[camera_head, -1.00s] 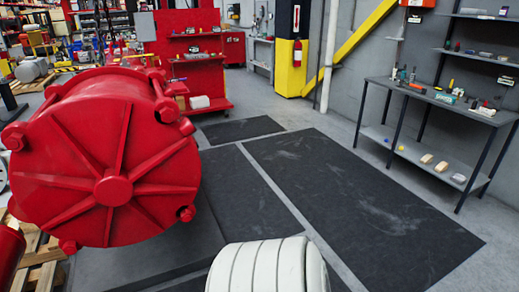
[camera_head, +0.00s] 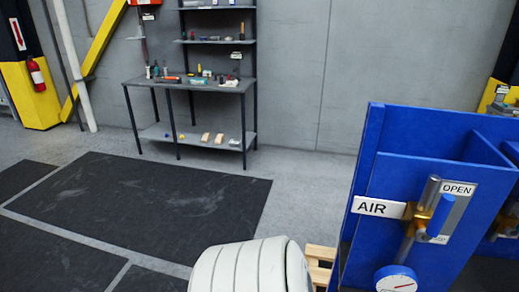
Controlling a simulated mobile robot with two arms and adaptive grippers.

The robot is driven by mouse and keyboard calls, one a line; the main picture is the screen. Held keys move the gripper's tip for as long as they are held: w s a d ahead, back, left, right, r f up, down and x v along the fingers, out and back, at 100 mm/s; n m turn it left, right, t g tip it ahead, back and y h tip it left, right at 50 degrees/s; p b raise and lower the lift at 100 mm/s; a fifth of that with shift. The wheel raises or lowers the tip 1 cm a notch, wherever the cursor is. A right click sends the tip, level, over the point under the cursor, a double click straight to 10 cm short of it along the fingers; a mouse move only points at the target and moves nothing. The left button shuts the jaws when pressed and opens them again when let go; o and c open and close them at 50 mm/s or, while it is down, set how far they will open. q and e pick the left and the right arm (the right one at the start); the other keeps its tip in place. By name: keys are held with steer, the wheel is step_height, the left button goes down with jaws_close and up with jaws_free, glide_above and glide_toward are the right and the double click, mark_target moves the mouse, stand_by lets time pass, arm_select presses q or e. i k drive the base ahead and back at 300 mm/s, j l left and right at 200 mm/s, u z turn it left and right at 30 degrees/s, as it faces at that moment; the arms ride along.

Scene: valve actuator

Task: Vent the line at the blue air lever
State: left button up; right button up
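The blue air lever (camera_head: 440,215) is on a brass valve (camera_head: 417,216) at the right of the head view. It slants up to the right, close to the OPEN label (camera_head: 458,189). The AIR label (camera_head: 379,207) is left of the valve, on a blue panel (camera_head: 395,178). A round white gauge (camera_head: 396,279) with a red needle sits below, cut by the bottom edge. Neither of my grippers is in view.
A grey workbench (camera_head: 197,83) with shelves and small tools stands against the back wall. Black floor mats (camera_head: 150,205) cover open floor at left. A wooden pallet (camera_head: 321,256) shows beside the blue panel. A yellow column (camera_head: 38,103) with a fire extinguisher is at far left.

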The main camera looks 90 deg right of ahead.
mark_target(447, 201)
steer(key=j+z, duration=0.2)
steer(key=z, duration=3.65)
steer(key=i+l, duration=0.05)
steer(key=l, duration=0.05)
